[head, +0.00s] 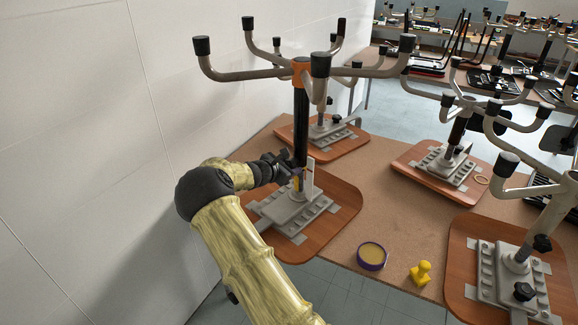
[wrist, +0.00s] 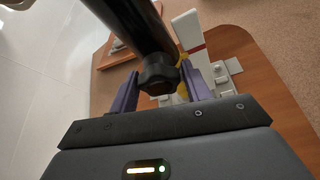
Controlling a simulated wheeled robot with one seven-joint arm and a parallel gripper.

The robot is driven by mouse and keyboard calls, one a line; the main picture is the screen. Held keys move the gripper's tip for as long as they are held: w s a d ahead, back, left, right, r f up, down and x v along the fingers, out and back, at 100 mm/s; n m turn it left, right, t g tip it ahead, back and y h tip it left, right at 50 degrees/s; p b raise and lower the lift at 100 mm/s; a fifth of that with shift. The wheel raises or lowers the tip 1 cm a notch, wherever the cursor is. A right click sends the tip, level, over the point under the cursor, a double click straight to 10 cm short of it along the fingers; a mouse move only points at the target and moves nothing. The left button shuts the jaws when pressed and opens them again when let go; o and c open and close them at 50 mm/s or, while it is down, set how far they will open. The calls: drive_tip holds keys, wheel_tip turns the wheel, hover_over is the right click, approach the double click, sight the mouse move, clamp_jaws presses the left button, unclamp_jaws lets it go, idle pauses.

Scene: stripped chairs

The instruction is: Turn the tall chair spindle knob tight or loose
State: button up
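The tall upturned chair's black spindle (head: 301,125) rises from a grey base plate (head: 291,208) on a wooden seat board (head: 340,197), with an orange collar near its top. In the wrist view, the black lobed knob (wrist: 158,78) sits at the spindle's lower side. My gripper (wrist: 161,90) is open, with one purple finger on each side of the knob. A gap shows on both sides, so neither finger appears to touch it. In the head view my gripper (head: 286,171) is right at the lower spindle, and I cannot make out the knob there.
A purple-rimmed tin (head: 371,256) and a yellow stamp-like object (head: 421,273) stand near the table's front edge. Other upturned chair bases are behind and to the right. A white wall (head: 100,120) is close on the left. Brown tabletop (head: 405,225) is clear in the middle.

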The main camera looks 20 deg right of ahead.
drive_tip(key=c, duration=0.6)
drive_tip(key=b, duration=0.2)
drive_tip(key=shift+f+t+b, duration=0.25)
drive_tip(key=shift+t+b, duration=0.05)
drive_tip(key=shift+b, duration=0.1)
drive_tip(key=m+t+b, duration=0.1)
drive_tip(key=m+b, duration=0.1)
drive_tip(key=b, duration=0.8)
drive_tip(key=shift+m, duration=0.3)
drive_tip(key=shift+r+b, duration=0.15)
drive_tip(key=shift+b, duration=1)
drive_tip(key=o, duration=1)
drive_tip(key=shift+r+t, duration=0.1)
drive_tip(key=shift+t, duration=0.2)
drive_tip(key=shift+s+a, duration=0.1)
